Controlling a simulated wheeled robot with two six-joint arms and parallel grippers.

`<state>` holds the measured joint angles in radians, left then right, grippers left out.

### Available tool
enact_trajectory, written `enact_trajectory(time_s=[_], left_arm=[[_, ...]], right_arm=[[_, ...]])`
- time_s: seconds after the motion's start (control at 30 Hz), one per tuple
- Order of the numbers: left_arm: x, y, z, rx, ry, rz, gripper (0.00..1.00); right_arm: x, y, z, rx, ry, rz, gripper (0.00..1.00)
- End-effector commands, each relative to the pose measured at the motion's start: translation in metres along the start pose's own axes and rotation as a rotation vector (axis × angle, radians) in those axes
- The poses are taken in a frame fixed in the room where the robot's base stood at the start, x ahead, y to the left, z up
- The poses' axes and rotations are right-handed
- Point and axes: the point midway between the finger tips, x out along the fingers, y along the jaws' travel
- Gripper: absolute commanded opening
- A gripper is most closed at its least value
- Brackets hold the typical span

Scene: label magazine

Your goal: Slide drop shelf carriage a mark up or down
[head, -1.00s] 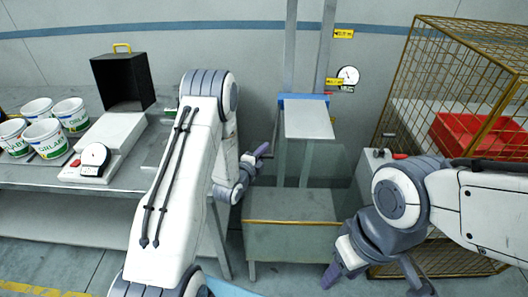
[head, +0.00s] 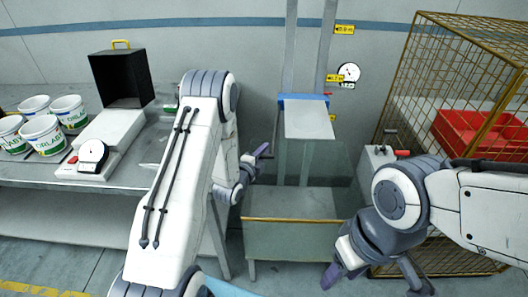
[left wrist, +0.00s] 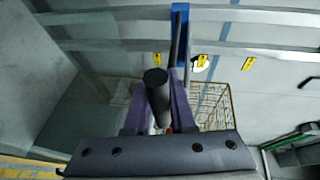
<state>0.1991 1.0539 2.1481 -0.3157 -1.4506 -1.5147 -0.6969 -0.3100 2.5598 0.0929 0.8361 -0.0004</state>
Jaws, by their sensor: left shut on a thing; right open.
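The drop shelf carriage (head: 304,99) is a blue crossbar on two grey upright posts, with a pale shelf plate (head: 309,123) in front. Yellow mark labels (head: 335,78) run up beside the right post; the carriage sits just below the middle one. My left gripper (head: 262,150) is left of and a little below the shelf plate. In the left wrist view its purple fingers (left wrist: 158,105) are shut on a dark round bar (left wrist: 155,78); the blue crossbar (left wrist: 180,45) shows beyond. Where the bar joins the carriage is unclear. My right gripper (head: 374,278) is open and empty, low at right.
An open-topped bin (head: 292,238) stands under the shelf. A yellow mesh cage (head: 410,75) with a red crate (head: 470,132) is at right. A bench at left holds white labelled buckets (head: 40,135), a dial scale (head: 93,155) and a black box (head: 122,78).

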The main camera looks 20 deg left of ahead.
Motion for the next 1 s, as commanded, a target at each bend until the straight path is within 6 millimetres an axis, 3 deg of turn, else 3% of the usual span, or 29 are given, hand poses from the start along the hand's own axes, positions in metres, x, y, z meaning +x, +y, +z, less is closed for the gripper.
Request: enact_trajectory(time_s=[0.03, 0.6, 0.73, 1.0], left_arm=[[0.002, 0.020, 0.001, -0.002, -0.001, 0.008, 0.00], [0.020, 0.121, 0.009, -0.002, -0.001, 0.011, 0.00], [0.022, 0.132, 0.010, -0.002, -0.001, 0.010, 0.00], [0.022, 0.129, 0.010, -0.002, -0.001, 0.009, 0.00]], right_arm=[[0.017, 0.001, 0.001, 0.000, 0.000, 0.000, 0.50], [0.113, 0.008, 0.006, 0.000, 0.000, 0.000, 0.50], [0.123, 0.009, 0.007, 0.000, 0.000, 0.000, 0.50], [0.120, 0.009, 0.006, 0.000, 0.000, 0.000, 0.50]])
